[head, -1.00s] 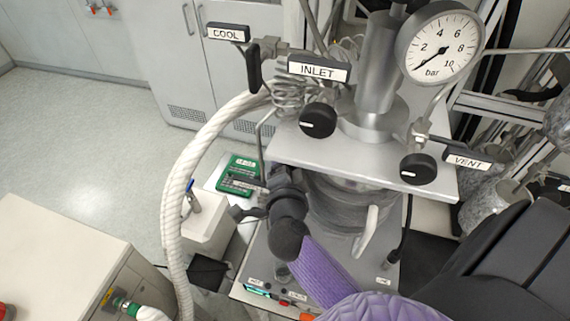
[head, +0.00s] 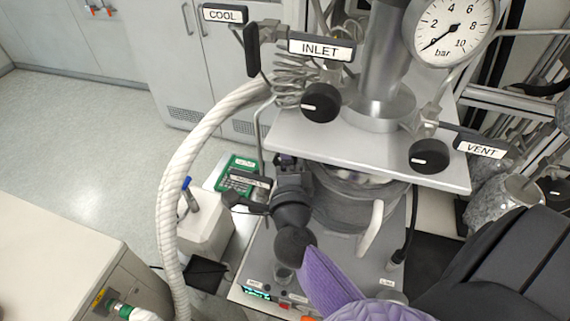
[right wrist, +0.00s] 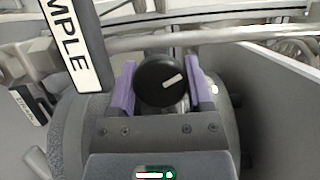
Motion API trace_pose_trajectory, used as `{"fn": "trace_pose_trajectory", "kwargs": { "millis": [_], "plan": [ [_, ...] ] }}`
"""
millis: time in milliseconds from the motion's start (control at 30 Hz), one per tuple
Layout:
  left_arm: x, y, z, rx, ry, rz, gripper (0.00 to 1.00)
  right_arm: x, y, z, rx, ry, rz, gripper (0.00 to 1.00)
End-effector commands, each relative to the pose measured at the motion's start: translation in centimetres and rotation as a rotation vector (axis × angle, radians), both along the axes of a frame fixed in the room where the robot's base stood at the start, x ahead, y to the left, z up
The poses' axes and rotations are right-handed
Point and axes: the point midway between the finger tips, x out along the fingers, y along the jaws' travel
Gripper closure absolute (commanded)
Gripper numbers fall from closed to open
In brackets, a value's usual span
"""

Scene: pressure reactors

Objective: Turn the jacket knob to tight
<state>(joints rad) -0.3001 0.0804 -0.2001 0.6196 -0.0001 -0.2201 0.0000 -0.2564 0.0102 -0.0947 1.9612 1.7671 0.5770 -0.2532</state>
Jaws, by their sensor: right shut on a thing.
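In the right wrist view a round black knob (right wrist: 162,80) with a white pointer line sits between the two purple fingers of my right gripper (right wrist: 165,90). The fingers are shut on its sides. The pointer slants up to the right. I cannot read a label that names this knob. My left gripper is not in view.
A SAMPLE sign (right wrist: 75,45) stands close to the left of the gripper. The grey plate (head: 385,160) lies above it, with the INLET knob (head: 321,102) and VENT knob (head: 429,156). A pressure gauge (head: 455,28) stands at the top. A thick white hose (head: 172,200) curves at left.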

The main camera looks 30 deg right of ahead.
Motion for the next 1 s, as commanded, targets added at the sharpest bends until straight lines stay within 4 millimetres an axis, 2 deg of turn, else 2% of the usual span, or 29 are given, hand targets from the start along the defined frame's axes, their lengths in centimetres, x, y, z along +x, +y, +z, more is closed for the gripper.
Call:
{"fn": "trace_pose_trajectory", "kwargs": {
  "millis": [100, 500, 1000],
  "plan": [
    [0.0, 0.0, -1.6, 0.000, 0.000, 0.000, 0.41, 0.0, 0.0, -0.5, 0.067, -0.079, 0.000, 0.95],
    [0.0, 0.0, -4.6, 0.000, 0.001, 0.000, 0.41, 0.0, 0.0, -0.3, 0.248, -0.290, -0.002, 0.95],
    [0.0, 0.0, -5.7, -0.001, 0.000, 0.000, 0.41, 0.0, 0.0, 0.0, 0.320, -0.372, -0.002, 0.95]
  ]
}}
